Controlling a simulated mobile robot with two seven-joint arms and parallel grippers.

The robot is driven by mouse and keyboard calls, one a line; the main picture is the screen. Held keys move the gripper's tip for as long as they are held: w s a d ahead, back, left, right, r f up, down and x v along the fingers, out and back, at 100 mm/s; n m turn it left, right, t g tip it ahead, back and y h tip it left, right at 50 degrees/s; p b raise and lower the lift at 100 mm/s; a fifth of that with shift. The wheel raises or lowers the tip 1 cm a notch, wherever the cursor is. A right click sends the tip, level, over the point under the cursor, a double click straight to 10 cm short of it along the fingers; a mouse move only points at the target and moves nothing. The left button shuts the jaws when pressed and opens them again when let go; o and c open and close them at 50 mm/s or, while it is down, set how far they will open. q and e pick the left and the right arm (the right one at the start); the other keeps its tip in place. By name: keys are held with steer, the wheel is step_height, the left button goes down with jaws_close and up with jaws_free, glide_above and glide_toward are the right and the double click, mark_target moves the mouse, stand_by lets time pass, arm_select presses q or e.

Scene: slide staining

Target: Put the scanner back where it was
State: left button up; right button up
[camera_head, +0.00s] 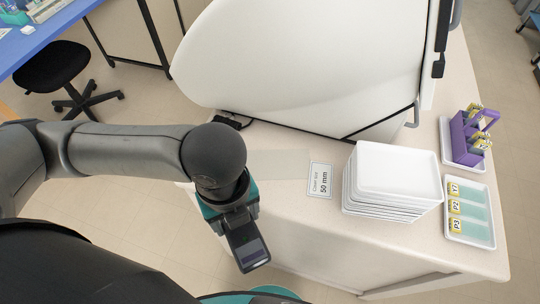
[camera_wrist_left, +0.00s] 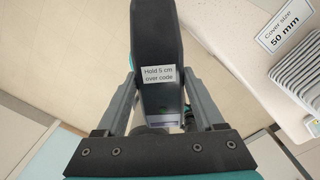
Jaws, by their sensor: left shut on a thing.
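My left gripper (camera_head: 238,222) points down past the counter's front left edge, with floor behind it in the head view. It is shut on the scanner (camera_head: 250,254), a dark handheld device with a screen-like face. In the left wrist view the scanner (camera_wrist_left: 157,45) sits between the two fingers (camera_wrist_left: 160,100) and carries a white label reading "Hold 5 cm over code". The fingers hide parts of the scanner's sides. My right gripper is in neither view.
The counter (camera_head: 290,240) holds a "Cover size 50 mm" card (camera_head: 320,181), a stack of white trays (camera_head: 396,172), a tray of labelled slides (camera_head: 477,225) and a purple rack (camera_head: 463,140). A large white machine (camera_head: 310,60) stands behind. The counter's front left is bare.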

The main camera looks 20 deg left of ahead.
arm_select(q)
glide_above(269, 164)
steer(key=shift+s+d+f+b, duration=0.1)
steer(key=shift+s+f+b, duration=0.15)
steer(key=shift+f+b, duration=0.25)
step_height(269, 164, down, 5)
steer(key=shift+f, duration=0.15)
steer(key=shift+w+f, duration=0.2)
steer(key=shift+f, duration=0.15)
steer(key=shift+f, duration=0.15)
steer(key=o, duration=1.6)
steer(key=shift+c, duration=0.2)
step_height(269, 164, up, 12)
steer(key=shift+r+p, duration=0.2)
steer(key=shift+p, duration=0.25)
